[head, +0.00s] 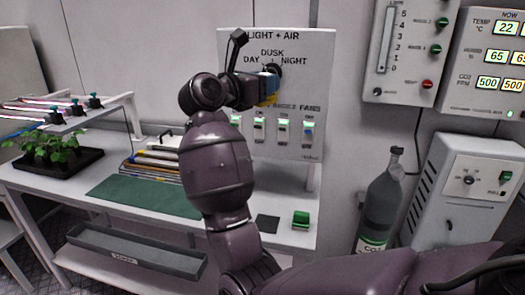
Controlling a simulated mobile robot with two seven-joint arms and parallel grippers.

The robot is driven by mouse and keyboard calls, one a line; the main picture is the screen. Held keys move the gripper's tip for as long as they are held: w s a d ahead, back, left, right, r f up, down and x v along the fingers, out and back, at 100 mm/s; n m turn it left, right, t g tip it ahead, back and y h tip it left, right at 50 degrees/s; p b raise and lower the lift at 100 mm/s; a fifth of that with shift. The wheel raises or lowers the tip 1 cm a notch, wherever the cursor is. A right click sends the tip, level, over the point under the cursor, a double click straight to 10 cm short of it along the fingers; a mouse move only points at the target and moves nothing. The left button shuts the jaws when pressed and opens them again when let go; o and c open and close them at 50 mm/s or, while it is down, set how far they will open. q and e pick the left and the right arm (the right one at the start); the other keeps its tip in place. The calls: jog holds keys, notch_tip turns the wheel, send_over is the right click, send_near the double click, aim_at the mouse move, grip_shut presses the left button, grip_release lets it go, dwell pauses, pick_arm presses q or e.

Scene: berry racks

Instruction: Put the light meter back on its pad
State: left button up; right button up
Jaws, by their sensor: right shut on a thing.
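My right gripper (262,88) is raised in front of the light-and-air panel, just below its day, dusk and night dial. It is shut on a small yellow and blue thing, which looks like the light meter (270,99); the gripper and wrist hide much of it. I cannot tell whether it touches the panel. A dark square pad (267,224) lies bare on the white bench (243,240) below, near the bench's right end. My left gripper is not in view.
A small green box (301,219) stands just right of the pad. A green mat (148,195) lies left of my arm, with a rack (152,167) behind it. A black plant tray (57,167) stands at left. The light-and-air panel (310,85) rises behind the bench; a gas cylinder (381,205) stands right.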

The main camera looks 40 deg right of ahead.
jog(key=shift+n+t, duration=0.6)
jog(key=shift+t, duration=0.3)
jog(key=f+b, duration=0.2)
jog(key=f, duration=0.9)
jog(key=s+f+b, duration=0.1)
jog(key=f+b, duration=0.1)
jog(key=f, duration=1)
jog(key=f+b, duration=0.3)
jog(key=f, duration=0.9)
jog(key=shift+s+d, duration=0.1)
jog(key=shift+s, duration=0.25)
jog(key=shift+f, duration=0.2)
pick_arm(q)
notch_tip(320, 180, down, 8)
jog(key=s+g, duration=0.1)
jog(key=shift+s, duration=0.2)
pick_arm(e)
jog(key=shift+r, duration=0.1)
jog(key=shift+f, duration=0.25)
jog(key=o, duration=1)
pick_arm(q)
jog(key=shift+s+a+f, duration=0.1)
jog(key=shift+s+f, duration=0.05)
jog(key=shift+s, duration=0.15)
pick_arm(e)
jog(key=shift+o, duration=0.4)
